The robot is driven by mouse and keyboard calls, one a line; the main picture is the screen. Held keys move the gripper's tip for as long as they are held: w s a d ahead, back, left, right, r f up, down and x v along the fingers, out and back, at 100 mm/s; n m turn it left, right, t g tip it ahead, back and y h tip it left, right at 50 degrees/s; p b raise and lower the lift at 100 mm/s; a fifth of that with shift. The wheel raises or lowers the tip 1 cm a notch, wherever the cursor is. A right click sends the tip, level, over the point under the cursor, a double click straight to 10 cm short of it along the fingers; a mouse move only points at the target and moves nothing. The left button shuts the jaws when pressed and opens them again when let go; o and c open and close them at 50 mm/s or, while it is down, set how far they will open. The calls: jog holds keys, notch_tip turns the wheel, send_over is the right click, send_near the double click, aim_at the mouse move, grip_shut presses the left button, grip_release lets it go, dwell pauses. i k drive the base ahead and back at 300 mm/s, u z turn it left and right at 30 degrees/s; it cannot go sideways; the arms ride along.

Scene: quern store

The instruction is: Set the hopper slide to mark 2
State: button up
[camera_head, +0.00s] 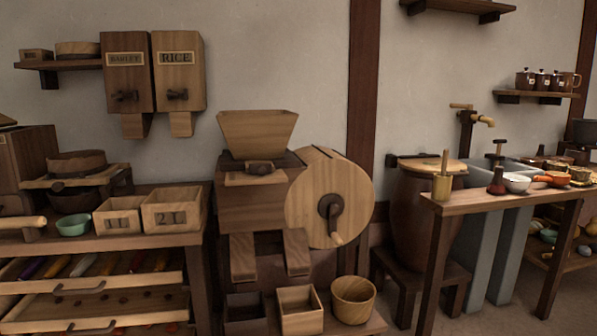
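A wooden hopper (257,132) with flared sides sits on top of a mill-like wooden machine (250,203) in the middle of the view. Just below the hopper, at the front, is a small slide with a dark knob (259,167). Its marks are too small to read, so I cannot tell its setting. A round wooden drum (306,193) with a dark crank (331,208) stands on the machine's right side. Two chutes slope down at the machine's front. My gripper is not in view.
Bins labelled BARLEY (127,82) and RICE (178,82) hang on the wall. Two numbered boxes (171,212) stand on the left bench. An open box (299,312) and round tub (353,299) sit below the machine. A narrow table (500,200) stands right.

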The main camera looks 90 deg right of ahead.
aim_at(260, 167)
jog(key=z, duration=2.8)
jog(key=k, duration=1.05)
jog(key=u, duration=1.05)
jog(key=i, duration=0.7)
jog(key=z, duration=0.7)
jog(key=i, duration=0.6)
jog(key=z, duration=0.7)
